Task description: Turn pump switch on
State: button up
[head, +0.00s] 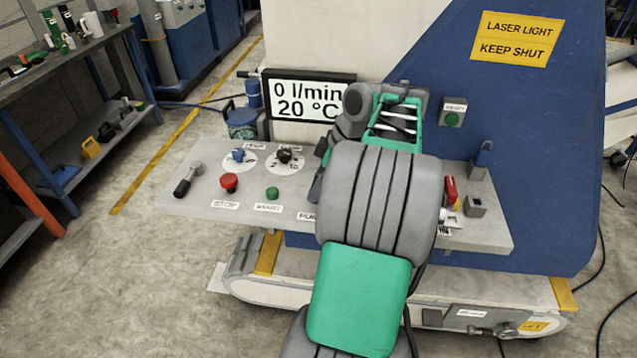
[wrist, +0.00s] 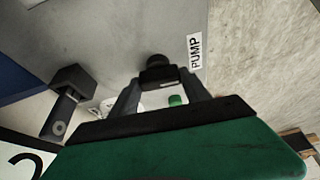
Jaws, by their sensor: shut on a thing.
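The pump switch (wrist: 155,66) is a dark knob on the grey panel, beside a white PUMP label (wrist: 195,50) in the wrist view. My gripper (wrist: 160,82) is shut on the pump switch, with one finger on each side of it. In the head view my arm covers the switch and the fingers; only part of the PUMP label (head: 307,216) shows left of the arm. The display (head: 306,97) reads 0 l/min and 20 °C. Which way the switch is turned cannot be told.
The grey panel (head: 235,185) also bears a red button (head: 229,182), a green button (head: 272,193), a blue knob (head: 238,155), a black knob (head: 284,155) and a black-handled lever (head: 187,180). Right of my arm are a red-handled switch (head: 450,190) and a padlock (head: 483,158).

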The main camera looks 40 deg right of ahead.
jog(key=m+b, duration=0.1)
jog(key=m, duration=0.1)
jog(key=m+h+b, duration=0.1)
jog(key=m+b, duration=0.1)
jog(key=shift+a+f+m+t+h, duration=0.1)
jog(key=shift+a+m+t+h, duration=0.05)
jog(key=shift+m+t+h, duration=0.15)
jog(key=m+h+b, duration=0.1)
jog(key=m, duration=0.1)
jog(key=m+h+b, duration=0.1)
jog(key=m, duration=0.2)
jog(key=shift+a+b, duration=0.2)
jog(key=shift+b, duration=0.2)
jog(key=m, duration=0.2)
jog(key=m+h+b, duration=0.1)
jog(key=m, duration=0.1)
jog(key=shift+w+a+h, duration=0.1)
jog(key=shift+h, duration=0.2)
jog(key=shift+m+g+h+b, duration=0.45)
jog(key=shift+m+g, duration=0.35)
jog(key=shift+m, duration=1.1)
jog(key=o, duration=1.4)
jog(key=p+v, duration=0.1)
jog(key=v, duration=0.7)
